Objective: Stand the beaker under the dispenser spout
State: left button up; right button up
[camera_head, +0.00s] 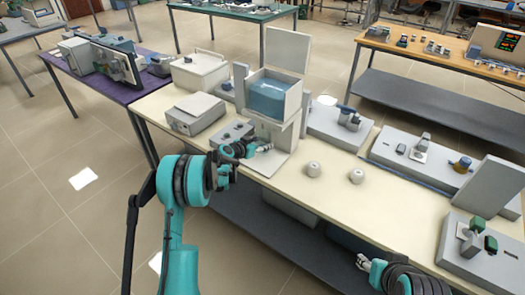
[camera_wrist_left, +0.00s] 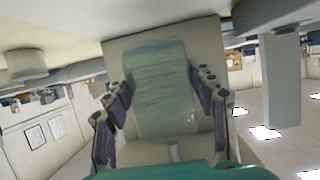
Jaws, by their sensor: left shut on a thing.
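The dispenser (camera_head: 272,98) is a pale box with a blue-filled tank and a raised lid, on the cream table. Its spout cannot be made out. My left gripper (camera_head: 258,148) reaches in low at the dispenser's front, above its base plate (camera_head: 268,167). In the left wrist view the gripper's two purple-padded fingers (camera_wrist_left: 165,100) are shut on either side of a pale green translucent beaker (camera_wrist_left: 162,75). In the head view the beaker is mostly hidden by the gripper.
Two small white round pieces (camera_head: 313,169) stand on the table right of the dispenser. A grey box (camera_head: 195,114) and a small grey device (camera_head: 232,132) lie to its left. Grey instruments (camera_head: 340,125) stand to its right.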

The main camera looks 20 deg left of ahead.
pick_arm(q)
notch_tip(320, 180, down, 4)
jog(key=shift+r+b, duration=0.2)
jog(key=shift+b, duration=0.5)
jog(key=shift+w+f, duration=0.2)
jog(key=shift+w, duration=0.05)
jog(key=shift+d+r, duration=0.1)
jog(key=shift+r, duration=0.1)
jog(key=shift+f, duration=0.25)
jog(key=o, duration=1.4)
jog(key=shift+r, duration=0.1)
jog(key=shift+o, duration=0.2)
